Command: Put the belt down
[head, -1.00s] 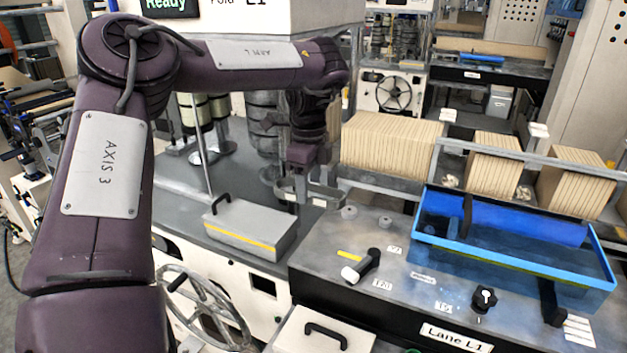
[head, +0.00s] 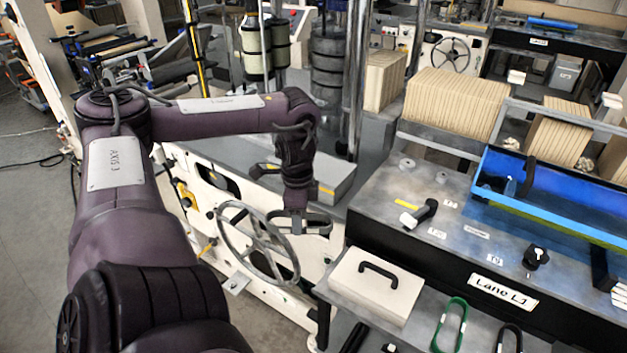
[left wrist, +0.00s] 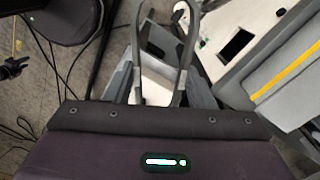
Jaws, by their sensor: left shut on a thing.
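My left gripper (head: 297,222) is shut on a grey belt (head: 322,225), a thin loop that sticks out on both sides of the fingers. It holds the belt in the air, in front of the machine and close to the handwheel's upper right in the head view. In the left wrist view the belt (left wrist: 188,45) is a long narrow loop running up from between the fingers. A green belt (head: 450,325) and a black belt (head: 508,338) lie on the low front shelf at the lower right. My right gripper is not in view.
A handwheel (head: 258,245) stands out from the machine front. A pale box with a black handle (head: 375,285) sits on the low shelf. A blue tray (head: 560,215) and a black-handled knob (head: 420,212) are on the Lane L1 deck. Floor at the left is mostly open.

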